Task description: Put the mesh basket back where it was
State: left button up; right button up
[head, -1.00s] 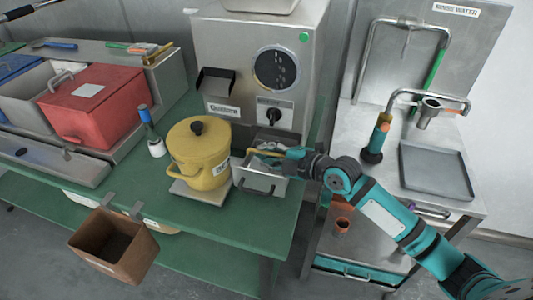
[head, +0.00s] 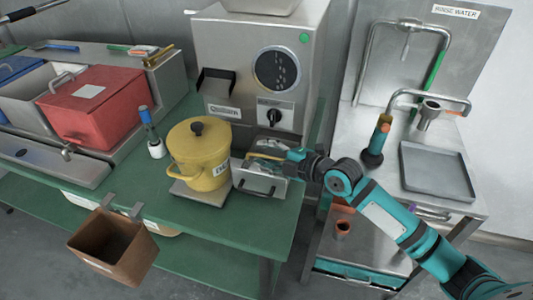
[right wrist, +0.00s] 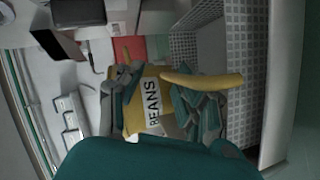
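The mesh basket (head: 246,180) is a boxy grey metal bin with a front handle. It sits on the green table below the grinder, just right of the yellow pot (head: 197,158). Its pale grid wall (right wrist: 252,85) fills the right of the right wrist view. A yellow bar (head: 266,156) crosses over the basket and shows in front of one finger in the wrist view (right wrist: 205,80). My right gripper (head: 278,150) is at the basket's top right. Its fingers (right wrist: 153,105) look apart, with the BEANS pot visible between them. Whether they touch the bar is unclear.
The grinder (head: 258,60) stands close behind the basket. The pot rests on a small scale (head: 203,194). A brown bin (head: 112,247) hangs from the table's front edge. The sink counter (head: 380,185) with a grey tray (head: 437,170) lies to the right.

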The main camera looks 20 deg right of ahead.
jog(key=shift+s+f+g, duration=0.15)
jog(key=shift+f, duration=0.5)
jog(key=shift+s+f+g, duration=0.1)
jog(key=shift+f+g, duration=0.05)
jog(key=shift+f, duration=0.45)
jog(key=shift+s+d, duration=0.1)
jog(key=shift+s+d+r, duration=0.1)
jog(key=shift+d+r, duration=0.05)
jog(key=r+v, duration=0.1)
jog(key=v, duration=0.6)
jog(key=shift+r, duration=0.5)
jog(key=shift+s, duration=0.1)
